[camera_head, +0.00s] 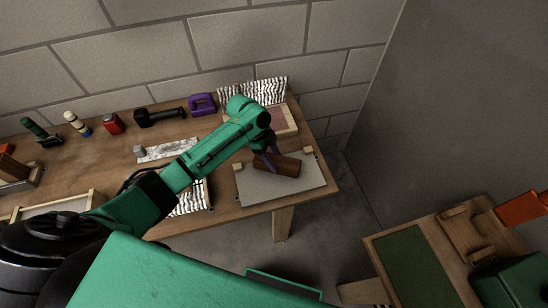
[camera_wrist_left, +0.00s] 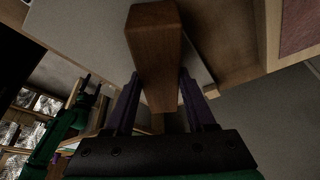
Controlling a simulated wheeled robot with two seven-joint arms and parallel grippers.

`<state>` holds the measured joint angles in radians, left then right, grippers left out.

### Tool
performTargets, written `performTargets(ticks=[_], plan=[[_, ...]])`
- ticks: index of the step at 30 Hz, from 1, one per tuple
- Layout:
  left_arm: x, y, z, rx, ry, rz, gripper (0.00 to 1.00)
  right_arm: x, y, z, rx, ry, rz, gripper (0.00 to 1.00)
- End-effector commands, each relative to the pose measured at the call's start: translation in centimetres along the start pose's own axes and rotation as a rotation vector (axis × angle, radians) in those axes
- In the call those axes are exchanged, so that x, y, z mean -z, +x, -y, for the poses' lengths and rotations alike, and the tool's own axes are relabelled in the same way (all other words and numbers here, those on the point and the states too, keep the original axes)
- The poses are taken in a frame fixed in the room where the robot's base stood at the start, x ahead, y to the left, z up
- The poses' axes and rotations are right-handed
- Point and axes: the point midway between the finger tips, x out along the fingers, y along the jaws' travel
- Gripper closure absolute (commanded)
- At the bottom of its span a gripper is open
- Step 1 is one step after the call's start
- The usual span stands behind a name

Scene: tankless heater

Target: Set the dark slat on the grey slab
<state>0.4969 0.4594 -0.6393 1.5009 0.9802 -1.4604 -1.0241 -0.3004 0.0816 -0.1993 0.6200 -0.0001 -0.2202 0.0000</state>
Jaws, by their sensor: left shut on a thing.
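The dark slat (camera_head: 277,165) is a brown wooden block. My left gripper (camera_head: 266,155) is shut on it over the grey slab (camera_head: 252,188), near the table's right end. In the left wrist view, the slat (camera_wrist_left: 155,50) stands between the purple fingers of the gripper (camera_wrist_left: 158,103), with the slab (camera_wrist_left: 90,22) behind it. I cannot tell whether the slat touches the slab. My right gripper is not in view.
Small wooden blocks (camera_head: 308,150) sit at the slab's edges. A framed pinkish panel (camera_head: 284,118) lies behind it. A purple object (camera_head: 202,104), a dumbbell-like tool (camera_head: 160,116) and a red item (camera_head: 113,123) line the table's back. Another table (camera_head: 410,262) stands at right.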

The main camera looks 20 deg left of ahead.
Motion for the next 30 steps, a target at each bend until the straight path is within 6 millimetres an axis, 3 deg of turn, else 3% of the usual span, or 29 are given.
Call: performTargets(ticks=[5,6,8,23,26,30], plan=[[-0.1,0.3,0.0,0.000,0.000,0.000,1.00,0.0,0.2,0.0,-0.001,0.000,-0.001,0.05],[-0.1,0.2,0.0,0.000,0.000,0.000,0.33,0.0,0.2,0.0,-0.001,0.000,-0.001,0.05],[-0.1,0.2,0.0,0.000,0.000,0.000,0.10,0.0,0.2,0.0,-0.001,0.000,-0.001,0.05],[-0.1,0.0,0.0,0.001,0.000,0.000,0.10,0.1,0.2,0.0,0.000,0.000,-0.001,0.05],[-0.2,-1.3,0.1,0.003,0.001,0.000,0.10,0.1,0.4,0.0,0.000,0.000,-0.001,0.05],[-0.3,-4.8,0.1,0.006,0.003,0.002,0.10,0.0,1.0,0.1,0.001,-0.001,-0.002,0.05]])
